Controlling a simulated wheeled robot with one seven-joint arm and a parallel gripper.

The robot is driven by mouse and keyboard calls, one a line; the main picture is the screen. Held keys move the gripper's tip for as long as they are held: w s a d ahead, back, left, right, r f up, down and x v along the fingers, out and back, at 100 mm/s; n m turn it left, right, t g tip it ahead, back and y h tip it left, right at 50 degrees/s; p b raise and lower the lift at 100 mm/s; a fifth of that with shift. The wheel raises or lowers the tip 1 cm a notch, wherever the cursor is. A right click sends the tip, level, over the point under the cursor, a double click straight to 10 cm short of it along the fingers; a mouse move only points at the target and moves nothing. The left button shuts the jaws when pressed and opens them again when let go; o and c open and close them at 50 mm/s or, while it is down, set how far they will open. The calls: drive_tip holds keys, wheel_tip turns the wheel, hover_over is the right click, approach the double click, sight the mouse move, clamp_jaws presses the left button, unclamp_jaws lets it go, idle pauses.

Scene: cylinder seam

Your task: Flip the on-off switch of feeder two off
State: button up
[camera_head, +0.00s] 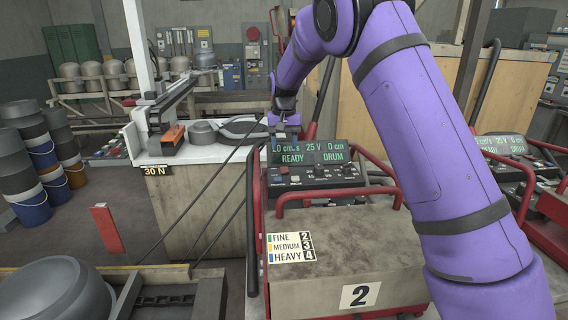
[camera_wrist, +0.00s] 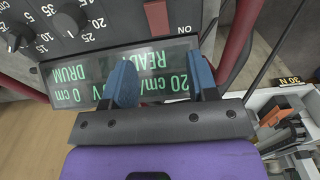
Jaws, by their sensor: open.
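Feeder two (camera_head: 345,260) is a worn grey box in a red tubular frame with a "2" plate on its front. Its control panel (camera_head: 318,179) carries a green-lit display (camera_head: 318,153) reading READY and DRUM, with small knobs and buttons below. In the wrist view the display (camera_wrist: 80,80) appears upside down, with black knobs (camera_wrist: 70,18) beyond it. My gripper (camera_head: 284,121) is above the display's left end. In the wrist view its two blue fingers (camera_wrist: 162,62) are apart and empty, in front of the display.
A white-topped bench (camera_head: 190,152) with a "30 N" label stands left of the feeder. Another panel with a display (camera_head: 502,144) is at right. Dark cables run left of the feeder. A red post (camera_head: 107,229) and stacked drums (camera_head: 25,165) stand at far left.

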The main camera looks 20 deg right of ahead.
sight(284, 167)
wheel_tip(284, 167, down, 7)
idle(0.3)
